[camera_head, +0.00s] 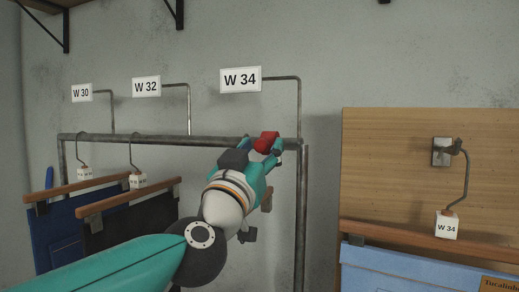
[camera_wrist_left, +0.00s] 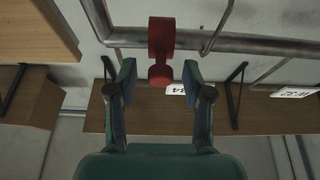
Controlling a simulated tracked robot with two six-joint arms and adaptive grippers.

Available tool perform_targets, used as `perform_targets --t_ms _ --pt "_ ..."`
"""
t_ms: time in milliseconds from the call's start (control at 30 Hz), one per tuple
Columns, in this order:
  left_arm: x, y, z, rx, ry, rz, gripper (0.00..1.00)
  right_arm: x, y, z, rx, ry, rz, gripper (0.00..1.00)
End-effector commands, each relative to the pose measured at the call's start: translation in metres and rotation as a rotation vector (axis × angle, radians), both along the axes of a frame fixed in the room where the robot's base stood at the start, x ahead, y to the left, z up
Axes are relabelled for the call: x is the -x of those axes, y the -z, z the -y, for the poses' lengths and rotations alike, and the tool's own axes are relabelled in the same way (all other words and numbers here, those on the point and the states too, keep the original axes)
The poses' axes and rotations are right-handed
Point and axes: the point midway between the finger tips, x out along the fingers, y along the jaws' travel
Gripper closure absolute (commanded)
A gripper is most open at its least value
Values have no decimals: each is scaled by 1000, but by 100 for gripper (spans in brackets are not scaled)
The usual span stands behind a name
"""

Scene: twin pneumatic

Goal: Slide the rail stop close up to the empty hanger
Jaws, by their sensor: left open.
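The red rail stop (camera_head: 266,142) sits on the grey metal rail (camera_head: 120,138) near its right end. It also shows in the left wrist view (camera_wrist_left: 161,50), with a knob pointing toward me. My left gripper (camera_head: 262,148) is open, its fingers on either side of the stop. In the left wrist view the gripper (camera_wrist_left: 159,75) shows a gap between each finger and the knob. A wooden hanger end (camera_head: 267,199) shows just right of my gripper; the rest of that hanger, and whether it is empty, is hidden behind my arm. My right gripper is not in view.
Blue trousers (camera_head: 60,232) and dark trousers (camera_head: 125,220) hang on hangers at the left of the rail. Signs W 30, W 32 and W 34 (camera_head: 240,79) stand above it. Right, light blue trousers (camera_head: 400,270) hang before a wooden board (camera_head: 400,150).

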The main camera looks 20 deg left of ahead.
Motion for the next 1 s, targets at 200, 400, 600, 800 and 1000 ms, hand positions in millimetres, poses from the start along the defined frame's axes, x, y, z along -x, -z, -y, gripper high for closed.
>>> perform_targets --t_ms 200,400,600,800,1000 --pt "0 0 0 0 0 0 69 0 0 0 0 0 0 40" --pt "0 0 0 0 0 0 100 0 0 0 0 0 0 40" --pt "1 0 0 0 0 0 100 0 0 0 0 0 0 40" --pt "0 0 -15 1 -4 2 100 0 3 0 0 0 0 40" --pt "0 0 -27 0 -1 0 100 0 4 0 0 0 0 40"
